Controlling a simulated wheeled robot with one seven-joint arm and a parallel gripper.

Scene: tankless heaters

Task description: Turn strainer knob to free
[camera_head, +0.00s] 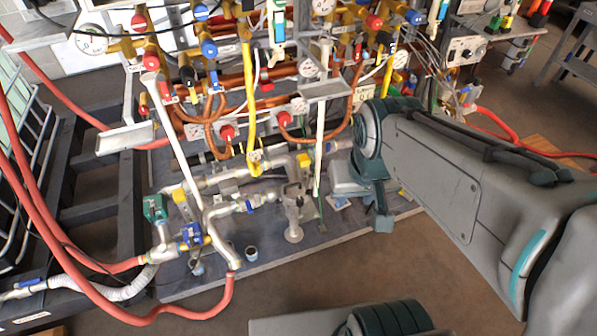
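I cannot pick out the strainer knob for certain. A grey upright fitting (293,213) stands near the front of the dark board, below the metal pipes, and may be the strainer body. My arm reaches in from the right. My gripper (372,208) is low over the board's right part, to the right of that fitting, with a visible gap between them. One dark finger points down; the rest is hidden by the wrist and arm. I see nothing held, but whether the fingers are apart is unclear.
Dense copper pipes (228,85) and valves with red and blue knobs fill the panel behind. A green valve (155,208) and a blue valve (192,235) sit at left. A red hose (140,318) loops across the front left. The brown floor in front is mostly clear.

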